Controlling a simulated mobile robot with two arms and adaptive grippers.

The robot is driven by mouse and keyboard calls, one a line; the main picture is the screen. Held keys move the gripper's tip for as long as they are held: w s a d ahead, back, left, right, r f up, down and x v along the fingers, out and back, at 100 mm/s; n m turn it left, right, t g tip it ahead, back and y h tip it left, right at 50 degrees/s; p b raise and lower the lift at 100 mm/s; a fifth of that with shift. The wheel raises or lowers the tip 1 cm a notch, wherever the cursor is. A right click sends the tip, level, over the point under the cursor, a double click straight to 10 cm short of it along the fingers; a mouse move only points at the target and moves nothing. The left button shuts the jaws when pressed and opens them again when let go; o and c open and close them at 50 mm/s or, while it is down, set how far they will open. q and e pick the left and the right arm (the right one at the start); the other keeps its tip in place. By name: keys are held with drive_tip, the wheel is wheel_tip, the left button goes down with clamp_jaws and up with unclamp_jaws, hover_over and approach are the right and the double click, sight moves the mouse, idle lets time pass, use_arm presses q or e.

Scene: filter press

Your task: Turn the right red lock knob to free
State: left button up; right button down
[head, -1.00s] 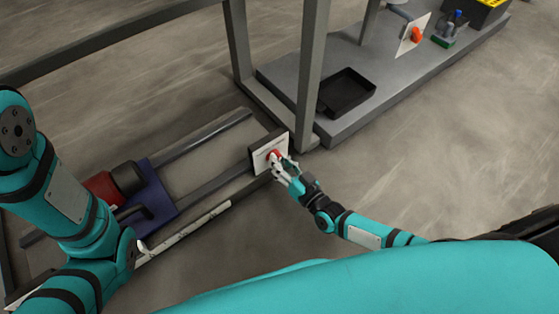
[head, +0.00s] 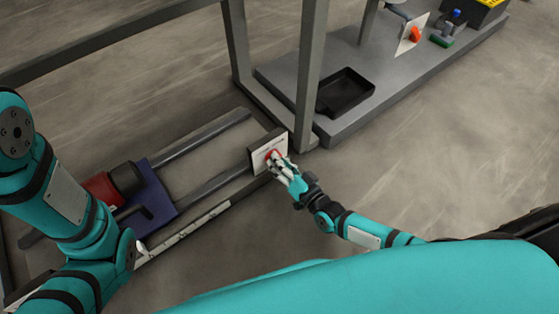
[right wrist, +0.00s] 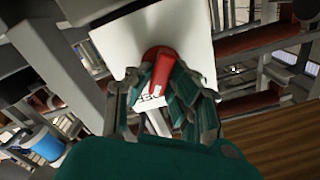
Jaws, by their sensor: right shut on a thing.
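The red lock knob (head: 270,155) sits on a white plate (head: 263,164) fixed to a dark block at the end of the rails. In the right wrist view the red knob (right wrist: 159,68) stands out from the white plate (right wrist: 190,30), with partly hidden lettering below it. My right gripper (head: 279,166) is at the knob; in the right wrist view its fingers (right wrist: 155,95) are closed around it from both sides. The knob is partly hidden by the fingers. My left arm is at the left of the head view, but its gripper cannot be made out.
A grey upright post (head: 311,80) stands just behind the plate. A grey platform (head: 400,85) with a black tray (head: 346,92) and an orange knob (head: 416,34) on another white plate lies at the upper right. Open floor (head: 440,150) lies to the right.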

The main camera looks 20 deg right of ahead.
drive_tip(key=shift+f, duration=0.1)
drive_tip(key=c, duration=1.2)
unclamp_jaws()
drive_tip(key=shift+c, duration=0.2)
drive_tip(key=shift+s+d, duration=0.1)
drive_tip(key=shift+s, duration=0.05)
drive_tip(key=v, duration=1.1)
drive_tip(key=shift+s, duration=0.4)
drive_tip(key=shift+d, duration=0.1)
